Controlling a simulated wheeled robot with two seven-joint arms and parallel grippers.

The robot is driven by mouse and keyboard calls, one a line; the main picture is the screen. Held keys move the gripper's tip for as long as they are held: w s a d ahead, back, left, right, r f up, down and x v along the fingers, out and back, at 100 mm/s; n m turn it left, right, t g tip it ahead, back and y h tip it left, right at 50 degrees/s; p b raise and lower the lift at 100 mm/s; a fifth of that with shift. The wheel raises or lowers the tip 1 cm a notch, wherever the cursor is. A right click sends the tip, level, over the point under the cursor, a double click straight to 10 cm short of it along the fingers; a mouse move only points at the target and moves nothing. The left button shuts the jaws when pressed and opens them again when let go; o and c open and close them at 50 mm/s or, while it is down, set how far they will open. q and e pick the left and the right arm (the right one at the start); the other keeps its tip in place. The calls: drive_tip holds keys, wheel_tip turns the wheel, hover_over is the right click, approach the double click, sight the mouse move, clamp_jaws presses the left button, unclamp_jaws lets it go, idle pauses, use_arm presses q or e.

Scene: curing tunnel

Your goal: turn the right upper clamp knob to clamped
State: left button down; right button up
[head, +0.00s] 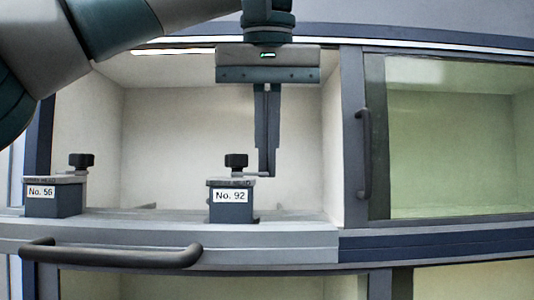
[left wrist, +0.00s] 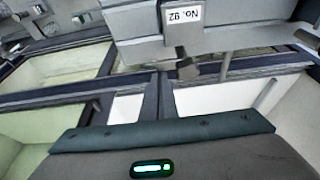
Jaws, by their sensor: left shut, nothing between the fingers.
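The right clamp block (head: 231,205), labelled No. 92, stands on the ledge of the open upper compartment. Its black knob (head: 236,161) sits on top, with a thin arm (head: 258,174) reaching to the right. My left gripper (head: 266,174) points straight down, with its fingers shut and empty. In the head view its fingertips are just right of the knob, at the thin arm; I cannot tell whether they touch it. In the left wrist view the No. 92 label (left wrist: 183,16) is upside down, with a dark knob-like part (left wrist: 187,68) below it. My right gripper is not in view.
A similar block (head: 54,201), labelled No. 56, with a black knob (head: 81,161) stands at the left. A vertical door handle (head: 364,155) is to the right by a glazed panel (head: 458,135). A horizontal handle (head: 112,256) juts out below the ledge. The space between the blocks is clear.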

use_arm(q)
drive_tip(key=shift+s, duration=0.15)
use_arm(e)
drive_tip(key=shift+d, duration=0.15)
use_arm(q)
drive_tip(key=shift+m, duration=0.3)
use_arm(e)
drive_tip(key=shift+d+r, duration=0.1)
use_arm(q)
drive_tip(key=shift+m, duration=0.3)
drive_tip(key=shift+h, duration=0.3)
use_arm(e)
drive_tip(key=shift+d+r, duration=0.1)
